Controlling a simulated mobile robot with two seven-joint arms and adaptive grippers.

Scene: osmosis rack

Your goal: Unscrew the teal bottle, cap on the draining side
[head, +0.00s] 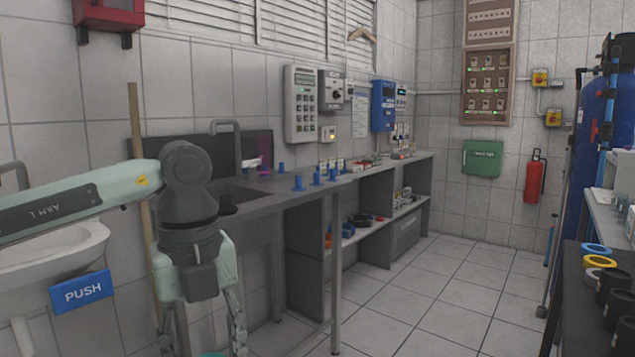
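My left gripper (208,345) points down at the bottom edge of the head view. Its two fingers are spread apart, and the tips are at or past the picture's edge. A small teal piece (212,354) shows low between the fingers. It may be the top of the teal bottle, but the rest is cut off, and I cannot tell whether the fingers touch it. My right gripper is not in view. Behind the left arm is a grey sink counter (270,196) with a dark basin (235,194). Its flat part right of the basin holds several blue pieces.
A white washbasin (60,250) with a blue PUSH sign (82,291) is at the left. A wooden pole (137,130) stands behind my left arm. Shelves (385,222) are under the counter. A dark table (578,305) with rings is at the right. The middle floor is clear.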

